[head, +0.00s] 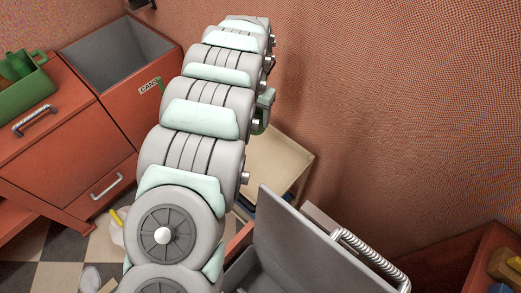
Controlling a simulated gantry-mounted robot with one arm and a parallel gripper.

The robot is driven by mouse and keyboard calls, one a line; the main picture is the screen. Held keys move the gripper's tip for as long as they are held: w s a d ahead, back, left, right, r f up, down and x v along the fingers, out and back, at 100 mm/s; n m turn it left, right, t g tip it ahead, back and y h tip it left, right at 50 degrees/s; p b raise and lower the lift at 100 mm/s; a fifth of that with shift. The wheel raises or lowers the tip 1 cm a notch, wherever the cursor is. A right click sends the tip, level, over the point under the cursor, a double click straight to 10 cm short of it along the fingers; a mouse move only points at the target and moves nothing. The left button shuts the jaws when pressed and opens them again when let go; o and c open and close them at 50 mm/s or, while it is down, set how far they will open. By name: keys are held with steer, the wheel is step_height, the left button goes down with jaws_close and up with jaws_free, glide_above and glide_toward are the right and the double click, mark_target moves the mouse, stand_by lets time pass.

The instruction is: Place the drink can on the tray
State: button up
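My segmented grey and pale-green arm fills the middle of the head view and reaches away from the camera. It hides most of what lies behind it. A small pale part (266,98) shows at the arm's right edge, perhaps part of my gripper; no fingers can be made out. Just under it is a dark green piece (259,125), mostly hidden; I cannot tell whether it is the drink can. A beige flat surface with a raised edge (280,153) lies beyond the arm and may be the tray. No drink can is clearly visible.
An open orange bin (125,75) labelled CANS stands at the back left. Beside it is an orange drawer cabinet (70,150) with a green crate (27,90) on top. A grey open-lidded box (310,245) stands at the front right. A patterned wall closes off the right.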

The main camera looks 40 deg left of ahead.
mark_target(256, 131)
steer(key=shift+s+d+f+b, duration=0.1)
steer(key=shift+f+b, duration=2.2)
steer(key=shift+f, duration=7.25)
steer(key=shift+f, duration=0.15)
steer(key=o, duration=1.3)
step_height(256, 131, up, 12)
steer(key=p, duration=0.3)
steer(key=shift+r, duration=0.2)
